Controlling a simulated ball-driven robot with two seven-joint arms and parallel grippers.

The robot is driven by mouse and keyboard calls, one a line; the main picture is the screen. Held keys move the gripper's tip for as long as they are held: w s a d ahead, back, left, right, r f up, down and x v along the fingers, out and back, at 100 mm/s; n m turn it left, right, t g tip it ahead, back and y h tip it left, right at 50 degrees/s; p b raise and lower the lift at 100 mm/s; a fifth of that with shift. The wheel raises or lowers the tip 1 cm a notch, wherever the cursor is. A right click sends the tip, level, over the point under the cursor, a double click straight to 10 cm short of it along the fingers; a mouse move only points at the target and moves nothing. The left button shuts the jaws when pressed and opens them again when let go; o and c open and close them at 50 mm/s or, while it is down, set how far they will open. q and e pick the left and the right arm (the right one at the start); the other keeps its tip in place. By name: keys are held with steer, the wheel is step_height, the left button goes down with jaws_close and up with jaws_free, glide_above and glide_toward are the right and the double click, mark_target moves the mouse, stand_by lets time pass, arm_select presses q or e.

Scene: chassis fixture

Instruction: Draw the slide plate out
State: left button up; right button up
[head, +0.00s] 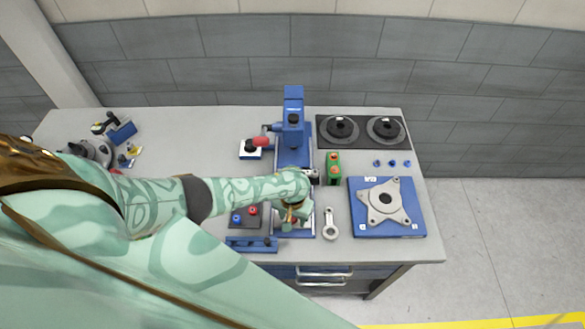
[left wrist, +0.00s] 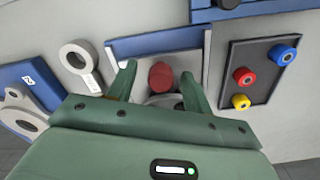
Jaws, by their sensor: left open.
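The blue press fixture (head: 293,158) stands at the middle of the bench. Its base runs toward me, and a pale grey plate, which looks like the slide plate (left wrist: 188,66), lies along it behind a blue front edge (left wrist: 158,43). A round red knob (left wrist: 161,76) shows over the plate in the left wrist view. My left gripper (head: 296,216) is over the front of this base. In the left wrist view its open fingers (left wrist: 160,82) stand on either side of the knob, with gaps visible; contact cannot be told. My arm and gripper hide much of the plate in the head view.
Left of the base is a dark tray (left wrist: 261,95) with red, blue and yellow knobs. A blue rail block (head: 251,244) lies at the front edge. Right are a grey link (head: 330,225), a green-and-red part (head: 333,168) and a blue plate (head: 413,230) with a metal flange.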

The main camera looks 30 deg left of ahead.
arm_select(q)
step_height(320, 180, up, 16)
steer(key=p, duration=0.6)
steer(key=shift+p, duration=0.35)
